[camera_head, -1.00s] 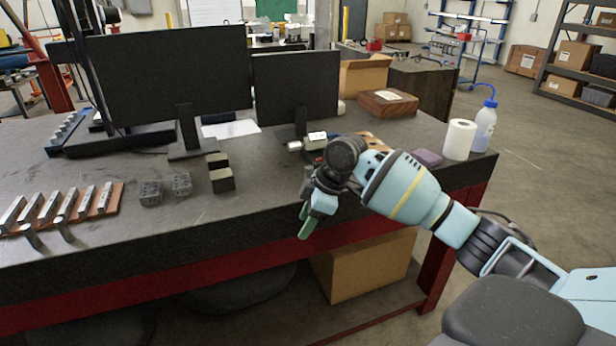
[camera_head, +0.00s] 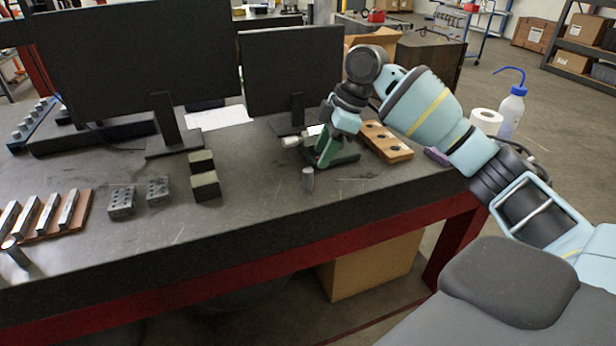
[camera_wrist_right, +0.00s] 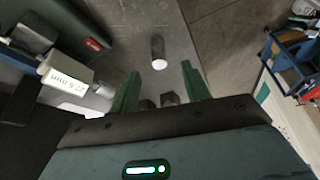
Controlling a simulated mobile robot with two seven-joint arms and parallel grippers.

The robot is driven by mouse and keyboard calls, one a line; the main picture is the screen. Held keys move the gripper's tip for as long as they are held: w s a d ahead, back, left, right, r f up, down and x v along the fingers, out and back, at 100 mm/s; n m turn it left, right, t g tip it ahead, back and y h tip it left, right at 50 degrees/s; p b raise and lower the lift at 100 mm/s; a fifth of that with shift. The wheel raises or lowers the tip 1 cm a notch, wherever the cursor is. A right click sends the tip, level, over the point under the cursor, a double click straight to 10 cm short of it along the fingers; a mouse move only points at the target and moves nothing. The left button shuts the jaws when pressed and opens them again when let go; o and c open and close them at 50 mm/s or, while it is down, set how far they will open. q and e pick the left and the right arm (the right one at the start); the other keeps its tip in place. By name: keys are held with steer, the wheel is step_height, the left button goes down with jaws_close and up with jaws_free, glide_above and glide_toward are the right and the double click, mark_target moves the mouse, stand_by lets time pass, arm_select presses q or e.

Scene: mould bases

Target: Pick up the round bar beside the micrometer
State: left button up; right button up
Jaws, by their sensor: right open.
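The round bar (camera_head: 308,180) is a short grey metal cylinder standing upright on the dark bench, just in front of the micrometer (camera_head: 293,141). In the right wrist view the bar (camera_wrist_right: 158,48) shows a bright end, and the micrometer with its display (camera_wrist_right: 68,80) lies to its left. My left gripper is out of view.
A wooden block with holes (camera_head: 385,140) lies right of the micrometer. Two monitors (camera_head: 292,70) stand behind. Dark blocks (camera_head: 205,186) and drilled blocks (camera_head: 158,190) lie to the left. The bench top around the bar is clear, with its front edge (camera_head: 300,225) nearby.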

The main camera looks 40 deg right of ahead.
mark_target(310, 170)
steer(key=shift+w+x, duration=0.2)
steer(key=shift+x, duration=3.7)
steer(key=shift+a+r, duration=0.1)
steer(key=shift+a, duration=0.05)
jaws_close()
